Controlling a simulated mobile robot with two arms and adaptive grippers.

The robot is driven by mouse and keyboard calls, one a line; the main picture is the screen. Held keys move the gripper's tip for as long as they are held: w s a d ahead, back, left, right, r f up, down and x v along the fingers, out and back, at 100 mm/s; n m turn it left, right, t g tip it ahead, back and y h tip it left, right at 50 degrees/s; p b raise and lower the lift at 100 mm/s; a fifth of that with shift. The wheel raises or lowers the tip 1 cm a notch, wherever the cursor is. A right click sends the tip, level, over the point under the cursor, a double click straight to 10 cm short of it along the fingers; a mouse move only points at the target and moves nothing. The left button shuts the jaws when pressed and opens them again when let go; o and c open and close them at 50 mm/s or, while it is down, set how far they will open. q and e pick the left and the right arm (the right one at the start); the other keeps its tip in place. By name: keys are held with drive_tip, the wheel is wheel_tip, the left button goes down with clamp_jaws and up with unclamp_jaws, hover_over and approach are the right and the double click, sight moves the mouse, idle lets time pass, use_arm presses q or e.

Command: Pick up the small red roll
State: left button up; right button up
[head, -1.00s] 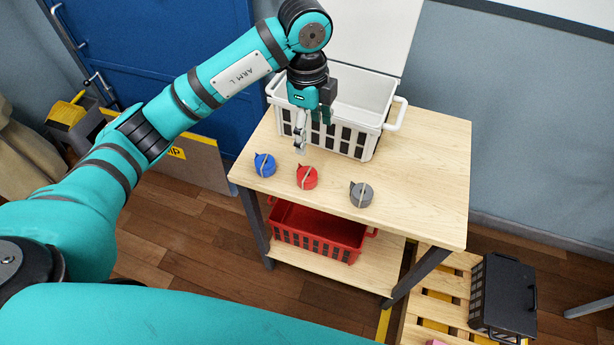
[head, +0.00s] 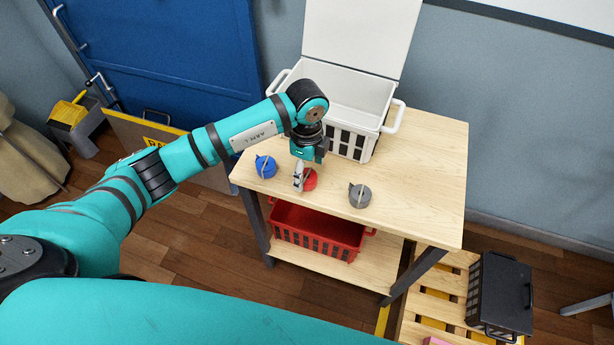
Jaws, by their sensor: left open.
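The small red roll (head: 311,180) lies on the wooden table top (head: 415,195), between a blue roll (head: 265,167) and a grey roll (head: 360,196). Each roll has a pale strip across it. My left gripper (head: 299,181) points down at the red roll's left side and hides part of it. The gripper is open, and I cannot tell whether its fingers touch the roll. My right gripper is not in view.
A white basket (head: 372,101) with a raised lid stands at the back of the table. A red basket (head: 318,232) sits on the lower shelf. A black crate (head: 500,293) is on a slatted pallet at lower right. The table's right side is clear.

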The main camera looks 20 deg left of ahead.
sight(307, 176)
use_arm(q)
wheel_tip(307, 176, down, 3)
drive_tip(key=shift+w+f, duration=0.1)
drive_tip(key=shift+c, duration=0.2)
drive_tip(key=c, duration=1.1)
